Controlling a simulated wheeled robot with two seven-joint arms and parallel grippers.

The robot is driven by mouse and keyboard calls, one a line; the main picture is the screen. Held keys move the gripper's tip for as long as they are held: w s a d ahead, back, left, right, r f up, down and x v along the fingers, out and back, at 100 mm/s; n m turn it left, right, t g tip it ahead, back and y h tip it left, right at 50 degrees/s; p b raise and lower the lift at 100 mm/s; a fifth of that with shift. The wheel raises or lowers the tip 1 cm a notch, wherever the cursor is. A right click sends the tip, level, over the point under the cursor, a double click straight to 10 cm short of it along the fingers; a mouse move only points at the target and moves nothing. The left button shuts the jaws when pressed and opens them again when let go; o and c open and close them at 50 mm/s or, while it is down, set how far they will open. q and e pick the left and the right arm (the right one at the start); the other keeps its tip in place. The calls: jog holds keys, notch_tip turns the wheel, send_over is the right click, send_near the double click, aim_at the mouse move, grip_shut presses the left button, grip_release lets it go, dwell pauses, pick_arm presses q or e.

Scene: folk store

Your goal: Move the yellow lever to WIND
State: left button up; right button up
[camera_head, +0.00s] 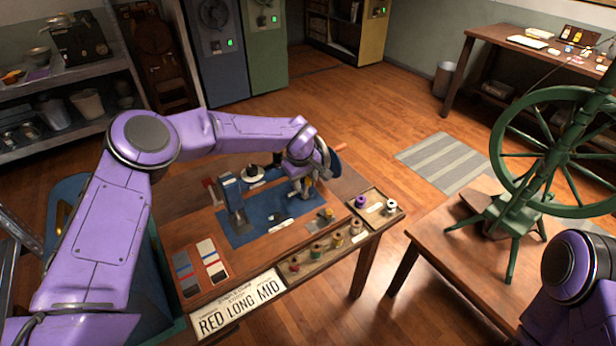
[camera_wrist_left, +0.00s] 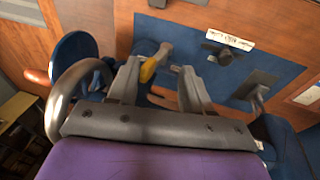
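The yellow lever (camera_wrist_left: 150,68) shows in the left wrist view as a short yellow piece on a grey arm, above a blue plate (camera_wrist_left: 185,42). My left gripper (camera_wrist_left: 158,82) is open, its two fingers apart. The lever lies between them, close beside the left finger; I cannot tell whether they touch. In the head view my left gripper (camera_head: 303,188) is over the right part of the blue plate (camera_head: 245,228) on the wooden bench, and hides most of the lever. A white label (camera_wrist_left: 230,38) is on the plate; its text is unreadable. My right gripper is out of view.
A dark blue disc (camera_wrist_left: 75,55) stands left of my gripper in the wrist view. A blue-grey upright (camera_head: 233,203) stands on the plate. A tray of several spools (camera_head: 317,252) lines the bench's front. A green spinning wheel (camera_head: 510,210) stands on the right table.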

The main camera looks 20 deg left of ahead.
pick_arm(q)
jog(key=shift+s+a+f+p, duration=0.3)
jog(key=shift+s+a, duration=0.15)
jog(key=shift+s, duration=0.1)
jog(key=shift+s+a+f+p, duration=0.15)
jog(key=shift+s+a+p, duration=0.15)
jog(key=shift+s+a, duration=0.2)
jog(key=shift+d, duration=0.1)
jog(key=shift+w+d+r, duration=0.15)
jog(key=shift+w+d, duration=0.15)
jog(key=shift+r, duration=0.1)
jog(key=p+v, duration=0.7)
jog(key=v, duration=0.1)
jog(key=shift+p, duration=0.35)
dwell(0.5)
